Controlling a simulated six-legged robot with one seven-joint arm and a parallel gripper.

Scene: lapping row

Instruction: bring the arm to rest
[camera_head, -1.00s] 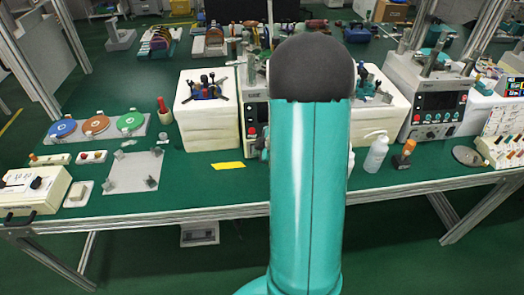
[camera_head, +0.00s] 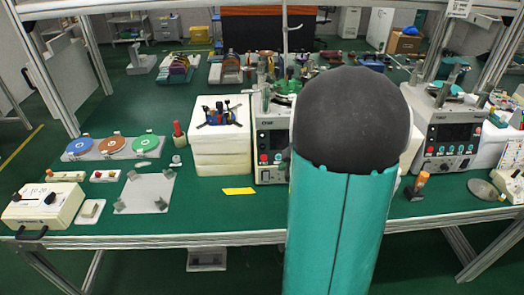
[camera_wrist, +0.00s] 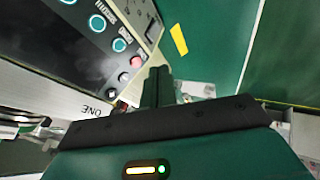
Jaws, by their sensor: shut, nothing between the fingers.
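My arm, a teal link with a dark rounded joint, rises in the middle right of the head view and hides part of the bench behind it. My gripper does not show in the head view, as the arm covers it. In the wrist view my gripper (camera_wrist: 158,88) shows its dark fingers close together, shut and empty. They point toward a grey machine (camera_wrist: 80,50) with a dark screen and round buttons. The green bench top (camera_wrist: 205,40) lies beyond the fingers, with a yellow strip (camera_wrist: 179,40) on it.
The green bench (camera_head: 270,210) carries a machine (camera_head: 270,140) left of my arm and another (camera_head: 447,135) to the right. White blocks (camera_head: 222,145), a plate of coloured discs (camera_head: 113,147) and a control box (camera_head: 45,207) stand left. An orange-topped item (camera_head: 417,187) stands right. Bare bench surrounds the yellow strip (camera_head: 238,191).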

